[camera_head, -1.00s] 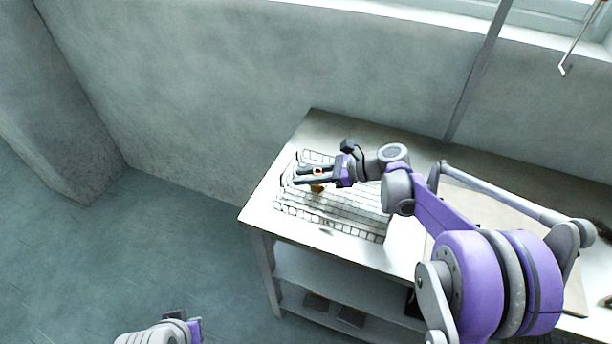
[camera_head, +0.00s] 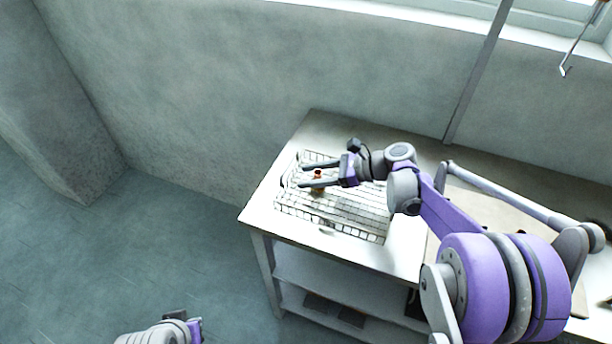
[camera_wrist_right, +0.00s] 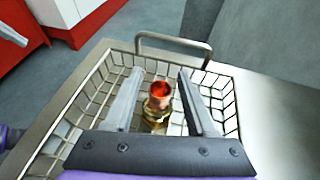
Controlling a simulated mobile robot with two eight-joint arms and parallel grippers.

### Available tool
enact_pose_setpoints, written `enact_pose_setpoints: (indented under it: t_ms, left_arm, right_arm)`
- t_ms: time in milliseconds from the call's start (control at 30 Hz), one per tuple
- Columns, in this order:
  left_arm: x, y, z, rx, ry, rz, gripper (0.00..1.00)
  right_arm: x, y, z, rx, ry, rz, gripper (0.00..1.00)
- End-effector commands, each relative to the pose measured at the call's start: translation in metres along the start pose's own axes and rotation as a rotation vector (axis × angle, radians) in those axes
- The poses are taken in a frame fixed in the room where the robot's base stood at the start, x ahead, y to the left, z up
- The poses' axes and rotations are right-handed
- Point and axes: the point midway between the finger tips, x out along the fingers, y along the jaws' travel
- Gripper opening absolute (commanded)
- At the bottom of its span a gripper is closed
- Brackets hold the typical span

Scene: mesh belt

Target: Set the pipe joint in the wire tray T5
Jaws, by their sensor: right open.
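The pipe joint (camera_wrist_right: 157,103) is a brass fitting with a copper-red top. It stands upright inside the wire tray (camera_wrist_right: 216,78), near the tray's handle end. In the head view the pipe joint (camera_head: 318,174) is small, and the tray (camera_head: 360,233) lies on the white table. My right gripper (camera_head: 303,175) is open, with its fingers apart on either side of the joint. In the right wrist view the fingers of the right gripper (camera_wrist_right: 160,75) show gaps to the joint. My left gripper (camera_head: 188,322) is at the bottom edge; its fingers are not clear.
The white table (camera_head: 262,212) has a bare strip left of the tray and a lower shelf (camera_head: 330,275). A wall stands close behind the table. A brown board (camera_head: 480,215) lies to the right, partly behind my right arm. A red cabinet (camera_wrist_right: 85,20) shows in the wrist view.

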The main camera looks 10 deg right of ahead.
Motion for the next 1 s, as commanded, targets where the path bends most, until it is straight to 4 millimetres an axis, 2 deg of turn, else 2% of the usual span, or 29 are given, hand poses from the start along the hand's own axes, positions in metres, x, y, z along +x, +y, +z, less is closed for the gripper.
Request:
enact_pose_setpoints:
  t_ms: [300, 500, 667, 1000]
  left_arm:
    - [0.003, 0.0, 0.002, 0.0, -0.001, 0.0, 0.0]
    - [0.003, 0.0, 0.002, 0.0, -0.001, 0.0, 0.0]
    - [0.003, 0.0, 0.002, 0.0, -0.001, 0.0, 0.0]
    - [0.003, 0.0, 0.002, 0.0, -0.001, 0.0, 0.0]
  right_arm:
    - [-0.07, -0.001, -0.001, 0.001, 0.001, -0.004, 0.57]
    - [-0.098, 0.0, -0.001, 0.001, 0.0, -0.002, 0.57]
    - [-0.105, 0.0, 0.0, 0.0, 0.0, 0.001, 0.57]
    - [-0.105, 0.0, 0.0, -0.001, 0.0, 0.001, 0.57]
